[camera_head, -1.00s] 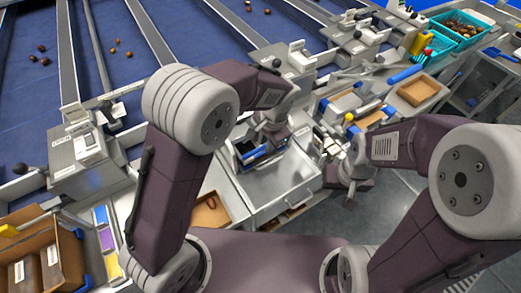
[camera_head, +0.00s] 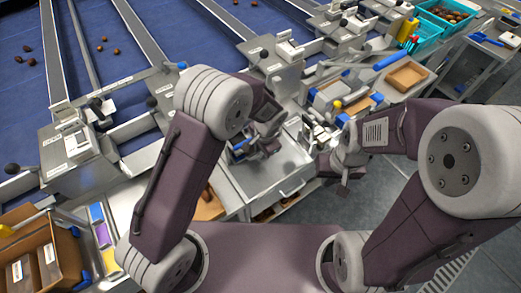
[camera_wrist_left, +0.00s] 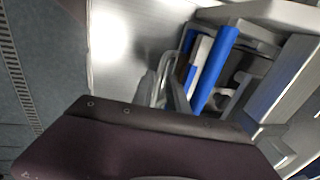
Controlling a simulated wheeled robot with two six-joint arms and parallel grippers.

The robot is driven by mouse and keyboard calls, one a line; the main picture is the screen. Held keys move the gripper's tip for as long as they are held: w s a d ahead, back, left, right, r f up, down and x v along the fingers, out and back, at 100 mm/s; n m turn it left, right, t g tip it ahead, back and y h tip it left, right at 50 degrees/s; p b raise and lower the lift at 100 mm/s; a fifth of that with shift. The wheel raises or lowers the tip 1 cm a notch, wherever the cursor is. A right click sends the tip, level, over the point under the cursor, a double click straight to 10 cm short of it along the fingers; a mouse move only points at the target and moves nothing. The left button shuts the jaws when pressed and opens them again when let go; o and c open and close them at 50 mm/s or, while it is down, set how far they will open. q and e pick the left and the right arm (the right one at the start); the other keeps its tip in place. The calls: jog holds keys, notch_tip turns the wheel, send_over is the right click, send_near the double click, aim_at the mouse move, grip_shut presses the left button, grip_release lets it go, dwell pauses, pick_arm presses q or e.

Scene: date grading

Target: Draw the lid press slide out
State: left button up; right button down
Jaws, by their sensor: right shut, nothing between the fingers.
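A station with blue parts (camera_head: 240,150) stands at the near edge of the line, by my left gripper; I take it to be the lid press, though my arm largely covers it. The left wrist view shows a blue bar (camera_wrist_left: 216,68) beside a white strip and a grey frame. My left gripper (camera_head: 266,147) is over this station; its grey fingers (camera_wrist_left: 165,92) show beside the blue bar, and whether they touch it is unclear. The slide cannot be made out clearly. My right gripper (camera_head: 343,180) is shut and empty, right of the steel bench.
A bare steel bench top (camera_head: 262,178) lies in front of the station. A cardboard tray (camera_head: 405,75) and teal bins (camera_head: 440,22) stand at the upper right. A brown box (camera_head: 40,250) is at lower left. Open floor (camera_head: 400,225) lies on the right.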

pick_arm(q)
grip_shut()
jog(key=shift+w+r, duration=0.1)
dwell(1.2)
